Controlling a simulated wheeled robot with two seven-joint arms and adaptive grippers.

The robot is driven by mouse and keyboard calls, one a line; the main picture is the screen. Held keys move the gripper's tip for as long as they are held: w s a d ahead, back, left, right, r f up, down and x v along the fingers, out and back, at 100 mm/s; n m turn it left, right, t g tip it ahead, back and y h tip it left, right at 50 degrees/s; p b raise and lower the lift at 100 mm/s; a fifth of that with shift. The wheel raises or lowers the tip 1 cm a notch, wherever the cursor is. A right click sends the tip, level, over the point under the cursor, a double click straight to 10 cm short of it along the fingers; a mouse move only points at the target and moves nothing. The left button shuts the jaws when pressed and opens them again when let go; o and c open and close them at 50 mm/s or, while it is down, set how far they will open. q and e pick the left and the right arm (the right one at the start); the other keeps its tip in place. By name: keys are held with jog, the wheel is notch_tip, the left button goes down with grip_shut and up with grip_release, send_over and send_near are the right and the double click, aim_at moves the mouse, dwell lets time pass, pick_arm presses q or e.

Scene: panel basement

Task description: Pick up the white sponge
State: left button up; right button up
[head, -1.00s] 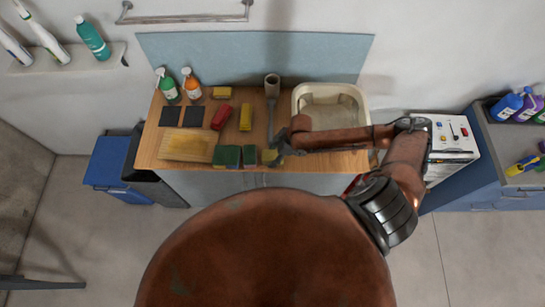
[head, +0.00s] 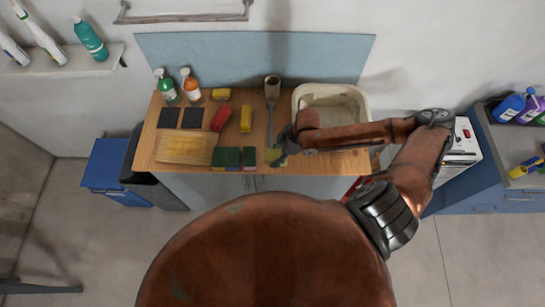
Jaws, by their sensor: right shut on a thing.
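My right gripper (head: 280,161) is at the front edge of the wooden counter, left of the sink. It is shut on a small pale yellowish sponge (head: 271,154), which is partly hidden by the fingers. I cannot tell whether the sponge is clear of the counter. No plainly white sponge shows elsewhere on the counter. My left gripper is out of view.
A cream sink (head: 363,99) is right.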

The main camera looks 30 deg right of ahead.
jog(key=s+a+r+p, duration=0.1)
jog(key=s+r+p, duration=0.4)
jog(key=s, duration=0.6)
jog(key=shift+r, duration=0.9)
jog(key=shift+s+a, duration=0.1)
jog(key=shift+a, duration=0.05)
jog(key=shift+o, duration=0.9)
jog(key=c, duration=0.4)
